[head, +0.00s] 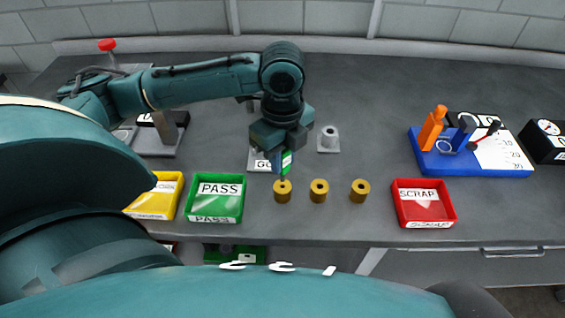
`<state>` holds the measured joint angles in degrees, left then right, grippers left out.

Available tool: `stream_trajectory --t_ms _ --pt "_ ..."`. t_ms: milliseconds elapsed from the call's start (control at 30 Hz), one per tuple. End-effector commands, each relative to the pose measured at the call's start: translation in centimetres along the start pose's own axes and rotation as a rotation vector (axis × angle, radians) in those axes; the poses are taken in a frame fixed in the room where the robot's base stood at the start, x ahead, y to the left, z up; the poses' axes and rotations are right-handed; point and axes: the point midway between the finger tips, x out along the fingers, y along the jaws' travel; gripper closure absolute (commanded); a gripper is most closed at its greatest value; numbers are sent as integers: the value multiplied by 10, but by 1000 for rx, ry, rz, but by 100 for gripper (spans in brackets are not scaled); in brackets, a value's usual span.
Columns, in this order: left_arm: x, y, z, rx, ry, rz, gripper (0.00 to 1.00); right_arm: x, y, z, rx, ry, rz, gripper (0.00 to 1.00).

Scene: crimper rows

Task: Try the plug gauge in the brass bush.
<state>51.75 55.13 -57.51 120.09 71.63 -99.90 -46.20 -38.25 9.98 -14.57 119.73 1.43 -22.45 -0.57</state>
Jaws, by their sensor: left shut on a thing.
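My left gripper (282,150) points down in the middle of the worktop, shut on the plug gauge (287,162), whose green and blue handle shows between the fingers. The gauge's thin dark pin points down at the leftmost brass bush (282,194). The pin's tip meets the bush's top in the picture; I cannot tell whether it is inside the bore or just above. Two more brass bushes, one in the middle (319,195) and one at the right (359,195), stand upright in the same row. My right gripper is not in view.
A yellow tray (156,214), a green PASS tray (214,220) and a red SCRAP tray (425,224) line the front edge. A white GO plate (255,166) and a steel collar (330,138) stand behind the bushes.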

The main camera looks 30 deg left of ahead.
Motion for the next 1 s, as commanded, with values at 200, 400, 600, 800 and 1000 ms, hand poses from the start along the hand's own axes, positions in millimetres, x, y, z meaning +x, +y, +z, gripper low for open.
stream_trajectory --t_ms 200,400,600,800,1000 --pt "-9 0 0 0 0 -1 100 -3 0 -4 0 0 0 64" --pt "-18 0 0 0 0 -1 100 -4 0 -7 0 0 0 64" --pt "-26 -1 0 0 0 -2 100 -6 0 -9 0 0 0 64" --pt "-29 0 0 0 0 -1 100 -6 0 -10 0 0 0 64" --pt "-29 0 0 0 0 -1 100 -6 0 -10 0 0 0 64"
